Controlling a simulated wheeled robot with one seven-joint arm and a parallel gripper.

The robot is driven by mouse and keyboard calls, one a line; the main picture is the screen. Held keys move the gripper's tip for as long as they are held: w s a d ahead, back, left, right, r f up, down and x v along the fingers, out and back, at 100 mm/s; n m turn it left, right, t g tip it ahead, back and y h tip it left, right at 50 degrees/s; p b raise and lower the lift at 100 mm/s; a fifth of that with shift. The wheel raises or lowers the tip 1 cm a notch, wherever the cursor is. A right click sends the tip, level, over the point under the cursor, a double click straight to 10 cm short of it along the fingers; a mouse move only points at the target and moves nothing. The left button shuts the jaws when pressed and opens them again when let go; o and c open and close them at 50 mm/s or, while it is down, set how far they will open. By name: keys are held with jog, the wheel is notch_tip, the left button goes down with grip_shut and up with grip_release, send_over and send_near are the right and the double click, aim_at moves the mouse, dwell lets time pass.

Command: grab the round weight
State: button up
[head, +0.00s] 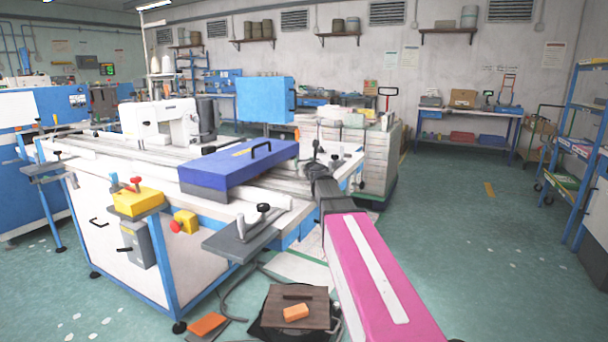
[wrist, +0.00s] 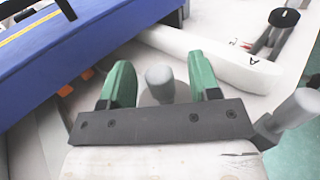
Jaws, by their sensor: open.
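The round weight (wrist: 160,84) shows in the wrist view as a grey upright knob above a wider round grey base. It stands between the two green fingers of my gripper (wrist: 159,65), with a visible gap on each side. My gripper is open and not closed on it. The base is partly hidden by the fingers and the dark crossbar. In the head view my pink arm reaches forward to the right end of the sewing machine table, and the weight cannot be made out clearly there.
A blue box-like cover (head: 240,168) with a black handle lies on the table left of my gripper; it also fills the upper left of the wrist view (wrist: 80,60). A white curved part (wrist: 205,60) lies just beyond the fingers. Clear floor (head: 450,230) lies to the right.

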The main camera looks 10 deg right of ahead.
jog(key=shift+w, duration=0.2)
grip_shut()
